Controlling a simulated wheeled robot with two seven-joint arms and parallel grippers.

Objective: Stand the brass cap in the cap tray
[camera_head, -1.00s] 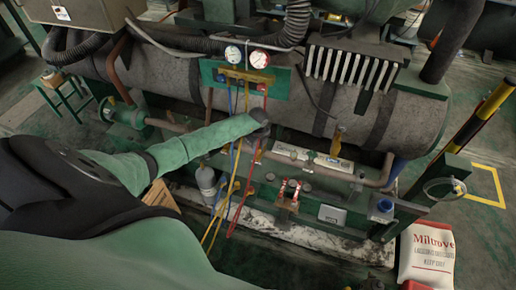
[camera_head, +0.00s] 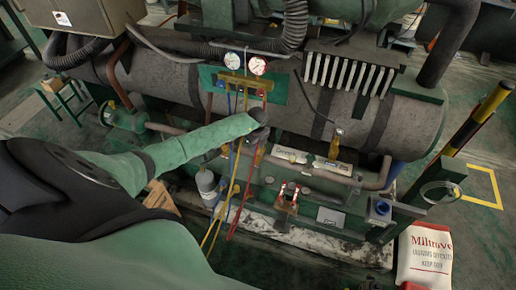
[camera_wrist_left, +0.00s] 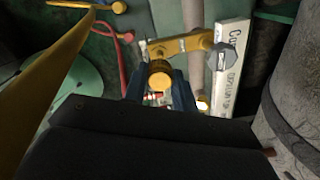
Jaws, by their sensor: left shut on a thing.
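My left gripper (camera_wrist_left: 159,88) shows in the left wrist view with its two blue fingers shut on a round brass piece, which looks like the brass cap (camera_wrist_left: 160,74). In the head view, my left arm reaches in from the left, and the dark left gripper (camera_head: 259,132) is in front of the large tank, above the lower shelf. A yellow-brass valve fitting (camera_wrist_left: 182,45) with a hex nut lies just beyond the cap in the wrist view. I cannot tell for certain which item is the cap tray. My right gripper is not in view.
A gauge manifold (camera_head: 245,80) with blue, yellow and red hoses hangs near the gripper. A white lettered plate (camera_head: 335,166) runs along a pipe. A sack (camera_head: 425,255) stands right.

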